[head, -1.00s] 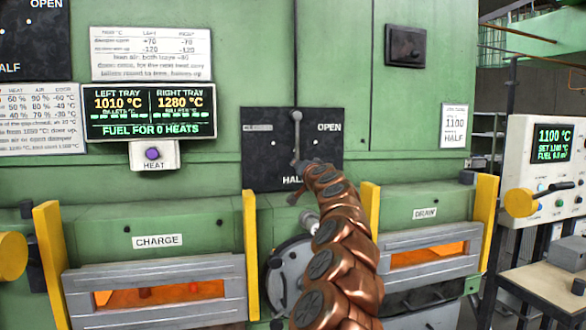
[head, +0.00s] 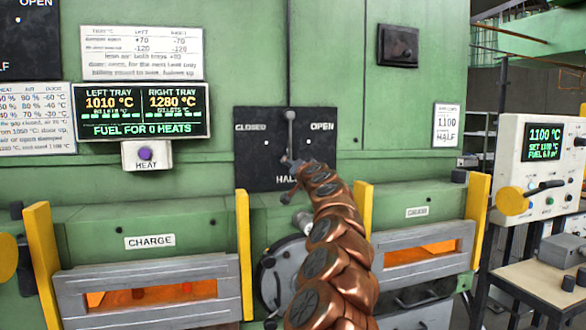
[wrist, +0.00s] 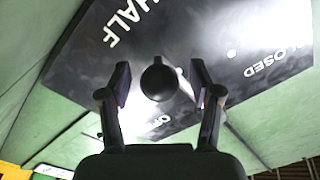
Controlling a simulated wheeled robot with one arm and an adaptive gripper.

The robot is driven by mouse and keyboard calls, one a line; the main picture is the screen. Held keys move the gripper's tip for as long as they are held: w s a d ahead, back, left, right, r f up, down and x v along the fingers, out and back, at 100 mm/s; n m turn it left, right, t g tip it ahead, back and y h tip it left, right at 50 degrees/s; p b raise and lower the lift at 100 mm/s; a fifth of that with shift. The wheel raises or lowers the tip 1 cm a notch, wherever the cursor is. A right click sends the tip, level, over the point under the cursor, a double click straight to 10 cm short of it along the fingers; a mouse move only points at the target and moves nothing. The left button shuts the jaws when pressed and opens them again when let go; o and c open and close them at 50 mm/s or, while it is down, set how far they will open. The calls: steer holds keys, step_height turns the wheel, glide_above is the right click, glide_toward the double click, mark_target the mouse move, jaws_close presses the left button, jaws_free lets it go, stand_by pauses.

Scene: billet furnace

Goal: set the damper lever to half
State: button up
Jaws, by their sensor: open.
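The damper lever (head: 290,135) is a thin grey bar on a black plate (head: 255,160) marked CLOSED at left, OPEN at right and HALF at the bottom. The bar hangs from its upper end about straight down towards HALF. My gripper (head: 288,162) is at its lower end, partly hidden by my arm. In the wrist view, the lever's dark round knob (wrist: 158,80) sits between the two fingers of my gripper (wrist: 158,85). The fingers are open, with gaps visible on both sides of the knob.
A lit display (head: 142,112) and a HEAT button (head: 145,154) are left of the plate. Below are the CHARGE door (head: 150,285) and DRAIN door (head: 420,245) with yellow posts. A control box (head: 540,165) stands at right. A round grey fitting (head: 285,275) lies behind my arm.

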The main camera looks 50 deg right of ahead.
steer(key=shift+s+a+f, duration=0.15)
steer(key=shift+s+a, duration=0.05)
steer(key=shift+s, duration=0.1)
steer(key=shift+s+a, duration=0.2)
steer(key=shift+s, duration=0.4)
steer(key=shift+s+a, duration=0.35)
steer(key=shift+a, duration=0.1)
steer(key=shift+s+a, duration=0.25)
steer(key=shift+s, duration=0.4)
steer(key=shift+s+a, duration=0.5)
steer(key=shift+s, duration=0.05)
steer(key=shift+v, duration=2.95)
